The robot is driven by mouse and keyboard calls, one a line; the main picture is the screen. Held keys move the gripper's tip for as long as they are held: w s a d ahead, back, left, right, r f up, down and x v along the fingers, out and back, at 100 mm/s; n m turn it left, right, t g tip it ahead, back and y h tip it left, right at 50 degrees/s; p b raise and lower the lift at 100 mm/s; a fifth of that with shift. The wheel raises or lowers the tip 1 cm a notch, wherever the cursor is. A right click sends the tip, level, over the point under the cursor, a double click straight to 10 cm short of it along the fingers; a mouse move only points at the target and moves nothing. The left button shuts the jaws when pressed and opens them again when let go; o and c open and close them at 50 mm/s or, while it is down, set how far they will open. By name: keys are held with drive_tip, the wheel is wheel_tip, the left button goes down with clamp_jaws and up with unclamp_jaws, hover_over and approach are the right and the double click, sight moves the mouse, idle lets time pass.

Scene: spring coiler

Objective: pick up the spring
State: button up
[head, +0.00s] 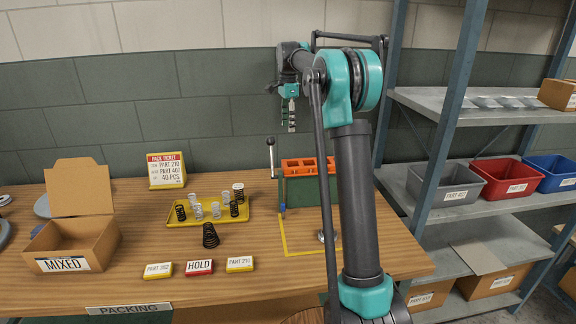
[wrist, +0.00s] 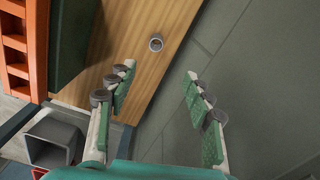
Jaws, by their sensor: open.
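Several springs stand on a yellow tray (head: 187,222) in the head view, including a black spring (head: 180,213) and a pale silver spring (head: 215,210). A larger dark spring (head: 210,236) stands at the tray's front edge. My gripper (head: 290,115) hangs in the air above the green and orange coiler, well above and to the right of the tray. In the wrist view my gripper (wrist: 160,76) has its fingers wide apart with nothing between them. A small grey ring-shaped piece (wrist: 156,43) lies beyond them on the wood; I cannot tell whether it is a spring.
The coiler (head: 305,185) stands on the table by a yellow-taped area holding a small metal piece (head: 322,236). An open cardboard box marked MIXED (head: 72,250) is left. Label blocks, including HOLD (head: 199,267), line the front. A shelf rack with bins (head: 446,184) stands right.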

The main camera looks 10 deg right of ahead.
wheel_tip(320, 180, down, 11)
drive_tip(key=shift+f, duration=0.2)
drive_tip(key=shift+s+d+f, duration=0.1)
drive_tip(key=shift+s+f, duration=0.1)
drive_tip(key=shift+f, duration=1.25)
drive_tip(key=shift+s+d+f, duration=0.1)
drive_tip(key=shift+s+f, duration=0.1)
drive_tip(key=shift+f, duration=1.2)
clamp_jaws()
